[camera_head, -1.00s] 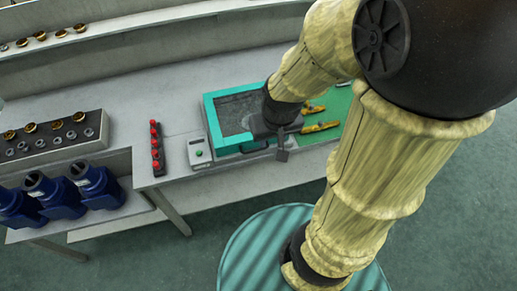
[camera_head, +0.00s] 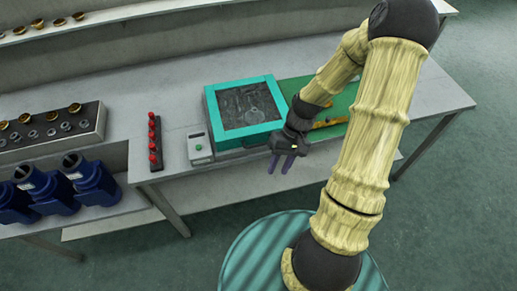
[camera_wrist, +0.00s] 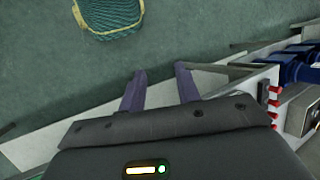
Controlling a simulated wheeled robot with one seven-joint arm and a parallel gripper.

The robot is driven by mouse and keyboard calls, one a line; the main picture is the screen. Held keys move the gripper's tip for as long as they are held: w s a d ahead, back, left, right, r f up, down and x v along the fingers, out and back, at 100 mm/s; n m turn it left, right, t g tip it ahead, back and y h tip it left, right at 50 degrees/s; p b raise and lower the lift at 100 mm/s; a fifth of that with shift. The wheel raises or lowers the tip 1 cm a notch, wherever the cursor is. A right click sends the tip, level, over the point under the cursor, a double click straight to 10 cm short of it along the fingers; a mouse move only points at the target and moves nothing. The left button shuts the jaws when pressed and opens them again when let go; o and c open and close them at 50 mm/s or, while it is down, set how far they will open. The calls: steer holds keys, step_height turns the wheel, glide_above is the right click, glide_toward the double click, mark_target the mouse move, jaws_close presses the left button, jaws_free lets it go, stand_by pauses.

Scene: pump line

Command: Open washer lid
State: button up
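The washer (camera_head: 212,105) is a teal box on the bench, left of a green mat. Its lid (camera_head: 240,131) has a teal frame around a dark see-through window and looks shut. A round shape shows faintly through the window. My gripper (camera_head: 280,168) is to the right of and in front of the washer, past the bench's front edge, with its fingers pointing down. In the wrist view my gripper (camera_wrist: 161,72) has its two fingers apart with nothing between them. The washer is not seen in the wrist view.
A rack of red knobs (camera_head: 154,142) and blue pumps (camera_head: 90,182) are further left. Yellow parts (camera_head: 330,122) lie on the green mat (camera_head: 292,88). A basket (camera_wrist: 112,12) stands on the floor.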

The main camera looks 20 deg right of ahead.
step_height(320, 180, down, 6)
steer(key=w+y+b, duration=0.1)
steer(key=y+b, duration=0.2)
steer(key=y, duration=0.1)
steer(key=m+t+y+b, duration=0.3)
steer(key=t+y+b, duration=0.3)
steer(key=t+y, duration=0.35)
glide_toward(258, 145)
steer(key=s+r+v, duration=0.1)
steer(key=v, duration=0.7)
steer(key=shift+w+a+f+n+t+h, duration=0.25)
steer(key=shift+w+f+n+t+h, duration=0.1)
steer(key=shift+f+t, duration=0.15)
steer(key=p+x, duration=0.4)
steer(key=x, duration=1.3)
steer(key=shift+a, duration=0.25)
